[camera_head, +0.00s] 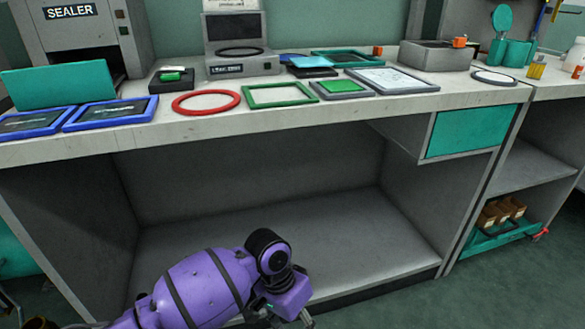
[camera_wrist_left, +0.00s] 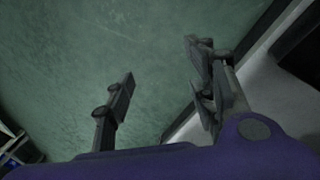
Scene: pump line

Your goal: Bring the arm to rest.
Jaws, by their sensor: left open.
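My left arm (camera_head: 205,285), purple with black joints, reaches in from the lower left, low in front of the bench. Its left gripper (camera_head: 282,320) points down at the bottom edge of the head view, partly cut off by the frame. In the left wrist view the left gripper (camera_wrist_left: 160,72) has its two dark fingers spread apart, with only green floor between them. It holds nothing. My right gripper is in neither view.
The bench (camera_head: 330,125) runs across the view, with an open lower shelf (camera_head: 345,240) close behind my left arm. On top stand a sealer (camera_head: 90,30), a scale (camera_head: 240,66), coloured frames and a grey box (camera_head: 435,58). The floor (camera_head: 480,290) at right is clear.

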